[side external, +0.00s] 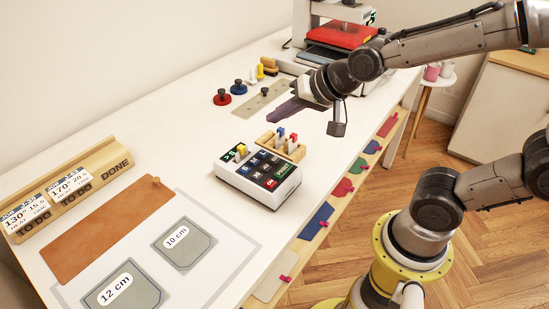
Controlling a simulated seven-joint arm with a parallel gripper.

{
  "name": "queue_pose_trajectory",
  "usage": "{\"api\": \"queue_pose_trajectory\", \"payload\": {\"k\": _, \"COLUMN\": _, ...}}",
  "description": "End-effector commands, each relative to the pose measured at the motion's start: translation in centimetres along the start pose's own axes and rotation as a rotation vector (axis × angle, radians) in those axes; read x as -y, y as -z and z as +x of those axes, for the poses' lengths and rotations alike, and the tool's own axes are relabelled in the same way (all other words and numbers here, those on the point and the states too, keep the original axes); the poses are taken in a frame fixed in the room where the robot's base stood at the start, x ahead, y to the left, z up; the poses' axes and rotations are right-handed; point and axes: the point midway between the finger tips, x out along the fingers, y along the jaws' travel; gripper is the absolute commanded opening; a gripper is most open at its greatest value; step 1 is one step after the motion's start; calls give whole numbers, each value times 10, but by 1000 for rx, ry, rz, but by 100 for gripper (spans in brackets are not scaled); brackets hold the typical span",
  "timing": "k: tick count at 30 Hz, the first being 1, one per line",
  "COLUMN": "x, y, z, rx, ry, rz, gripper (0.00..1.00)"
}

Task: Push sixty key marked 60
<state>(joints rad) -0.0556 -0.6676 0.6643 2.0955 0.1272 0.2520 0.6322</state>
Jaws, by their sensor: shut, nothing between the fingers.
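The keypad (228,179) is a white box with a dark sloped face, standing near the middle of the white table. It bears several dark blue keys, a red key (268,184) and a green key (283,170). The key labels are too small to read, so I cannot tell which key is marked 60. My gripper (300,91) is shut and empty, above the table behind and to the right of the keypad, apart from it. Its fingertips are small and hard to make out here.
A wooden holder (291,151) with coloured pieces stands right behind the keypad. Blue and red knobs (239,87) stand farther back. A red-topped press (341,35) is at the far end. A brown mat (105,229) and grey templates (184,243) lie in front.

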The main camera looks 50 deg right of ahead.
Motion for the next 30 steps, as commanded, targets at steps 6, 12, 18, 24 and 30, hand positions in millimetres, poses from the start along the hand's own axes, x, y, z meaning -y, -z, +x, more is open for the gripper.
{"api": "queue_pose_trajectory", "payload": {"k": 6, "x": -5, "y": -6, "z": 7, "rx": 3, "ry": -1, "rz": 0, "gripper": 0}}
{"api": "queue_pose_trajectory", "payload": {"k": 12, "x": -18, "y": -18, "z": 24, "rx": 3, "ry": -2, "rz": 0, "gripper": 0}}
{"api": "queue_pose_trajectory", "payload": {"k": 18, "x": -30, "y": -29, "z": 40, "rx": 0, "ry": -1, "rz": 0, "gripper": 0}}
{"api": "queue_pose_trajectory", "payload": {"k": 24, "x": -38, "y": -38, "z": 52, "rx": -1, "ry": 1, "rz": 0, "gripper": 0}}
{"api": "queue_pose_trajectory", "payload": {"k": 30, "x": -43, "y": -43, "z": 59, "rx": -1, "ry": 1, "rz": 0, "gripper": 0}}
